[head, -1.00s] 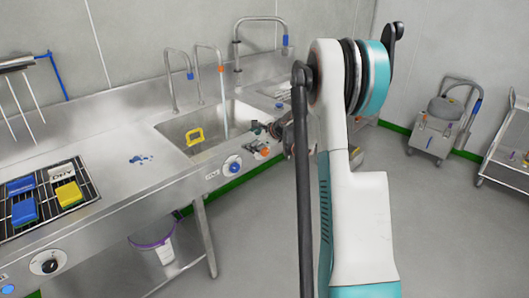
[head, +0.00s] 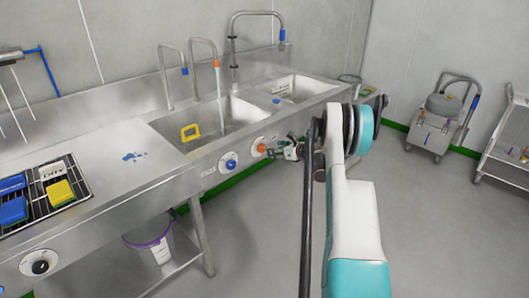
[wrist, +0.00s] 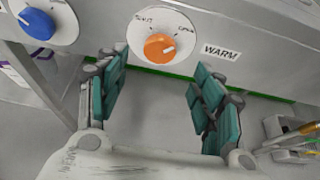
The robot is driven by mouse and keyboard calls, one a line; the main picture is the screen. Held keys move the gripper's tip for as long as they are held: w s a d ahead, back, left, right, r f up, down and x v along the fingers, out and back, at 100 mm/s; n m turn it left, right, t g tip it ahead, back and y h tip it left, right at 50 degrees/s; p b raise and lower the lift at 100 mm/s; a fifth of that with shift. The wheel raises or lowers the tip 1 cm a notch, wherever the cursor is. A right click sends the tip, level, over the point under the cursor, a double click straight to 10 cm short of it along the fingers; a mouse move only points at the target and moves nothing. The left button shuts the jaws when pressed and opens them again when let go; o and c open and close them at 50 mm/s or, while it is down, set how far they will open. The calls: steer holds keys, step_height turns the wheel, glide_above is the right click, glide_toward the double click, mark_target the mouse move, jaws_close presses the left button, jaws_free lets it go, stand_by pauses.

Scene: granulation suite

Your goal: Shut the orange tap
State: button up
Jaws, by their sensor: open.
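The orange tap (head: 216,64) is a bent spout with an orange tip over the sink, and a stream of water (head: 221,105) runs from it. An orange knob (head: 262,148) sits on the sink's front panel. In the wrist view the orange knob (wrist: 159,48) has a white dial plate with a mark at each side, and its white pointer line points right. My gripper (wrist: 158,78) is open and empty, its teal-padded fingers spread to either side below the knob, apart from it. In the head view my gripper (head: 287,150) is just right of the knob.
A blue knob (wrist: 36,23) is left of the orange one, and a WARM label (wrist: 221,52) is to its right. A yellow frame-shaped thing (head: 190,132) stands in the sink. A bucket (head: 150,240) is under the counter. The floor in front is clear.

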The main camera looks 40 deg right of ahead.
mark_target(263, 148)
steer(key=b+x, duration=0.2)
steer(key=x, duration=0.6)
steer(key=shift+w+a, duration=0.1)
steer(key=c, duration=1.1)
